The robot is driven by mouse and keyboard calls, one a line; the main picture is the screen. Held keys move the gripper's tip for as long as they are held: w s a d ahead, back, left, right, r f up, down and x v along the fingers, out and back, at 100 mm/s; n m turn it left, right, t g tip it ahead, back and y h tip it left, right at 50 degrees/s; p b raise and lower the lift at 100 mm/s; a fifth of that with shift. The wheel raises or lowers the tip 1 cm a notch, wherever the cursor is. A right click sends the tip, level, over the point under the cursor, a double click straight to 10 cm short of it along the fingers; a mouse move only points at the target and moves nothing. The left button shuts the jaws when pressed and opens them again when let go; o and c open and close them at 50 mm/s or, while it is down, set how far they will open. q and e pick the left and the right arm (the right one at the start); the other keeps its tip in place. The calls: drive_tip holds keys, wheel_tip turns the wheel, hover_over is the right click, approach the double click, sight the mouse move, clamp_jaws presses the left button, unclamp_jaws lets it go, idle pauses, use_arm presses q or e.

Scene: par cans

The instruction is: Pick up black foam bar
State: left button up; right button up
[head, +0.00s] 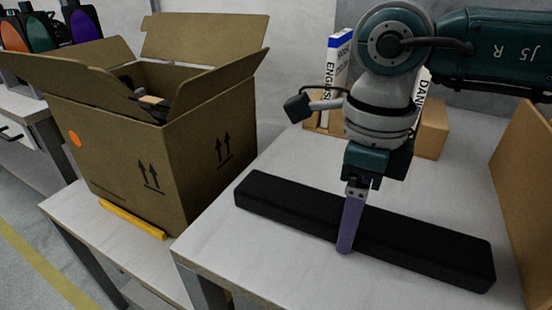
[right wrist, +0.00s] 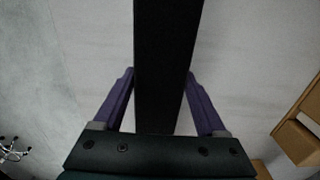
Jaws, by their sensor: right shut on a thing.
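The black foam bar (head: 290,203) is a long black block lying across the light table in the head view. In the right wrist view the bar (right wrist: 168,60) runs up between the two purple fingers. In the right wrist view the right gripper (right wrist: 160,80) has one finger at each side of the bar. My left gripper is not in view.
An open cardboard box (head: 130,140) stands left of the table (head: 235,245) on a lower surface, near a yellow bar (head: 132,219). Books (head: 338,68) stand in a cardboard holder (head: 432,130) behind my right arm. A brown panel (head: 525,185) stands at the right edge.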

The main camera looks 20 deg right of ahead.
drive_tip(key=c, duration=0.4)
drive_tip(key=shift+r, duration=0.1)
